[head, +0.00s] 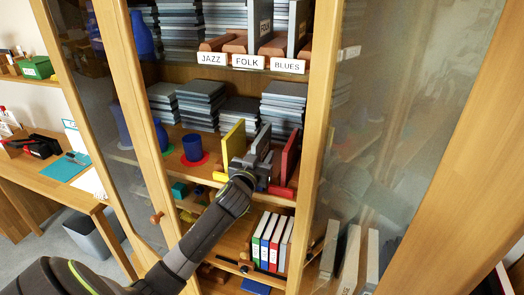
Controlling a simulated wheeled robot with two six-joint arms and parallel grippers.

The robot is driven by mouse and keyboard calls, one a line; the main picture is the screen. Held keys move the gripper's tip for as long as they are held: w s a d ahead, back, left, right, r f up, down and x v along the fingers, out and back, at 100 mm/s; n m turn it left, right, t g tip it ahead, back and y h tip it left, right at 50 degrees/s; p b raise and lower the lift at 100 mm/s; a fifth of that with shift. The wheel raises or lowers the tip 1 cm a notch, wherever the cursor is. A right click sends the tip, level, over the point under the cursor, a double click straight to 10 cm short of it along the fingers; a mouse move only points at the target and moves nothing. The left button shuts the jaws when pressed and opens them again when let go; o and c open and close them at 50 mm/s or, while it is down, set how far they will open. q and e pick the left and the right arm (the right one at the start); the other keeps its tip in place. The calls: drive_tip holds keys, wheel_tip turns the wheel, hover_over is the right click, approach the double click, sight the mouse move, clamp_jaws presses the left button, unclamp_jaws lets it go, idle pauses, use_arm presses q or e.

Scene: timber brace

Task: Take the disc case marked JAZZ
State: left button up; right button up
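My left gripper (257,160) reaches through the open cabinet to the middle shelf. It is at a grey upright case (262,139) that stands between a yellow case (232,143) and a red case (290,157). The gripper hides the lower part of the grey case, and I cannot tell whether the fingers are shut on it. I can read no marking on this case. On the shelf above, a JAZZ label (211,59) sits at the front of a wooden holder, with no case visible in its slot. My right gripper is not in view.
A case marked FOLK (265,27) stands above the FOLK label (249,63), beside the BLUES label (286,66). Stacks of grey cases (201,103) fill the shelf behind. A blue cup (193,148) is to the left. Glass doors (405,130) flank the opening. Binders (268,240) stand below.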

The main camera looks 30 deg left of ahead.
use_arm(q)
clamp_jaws()
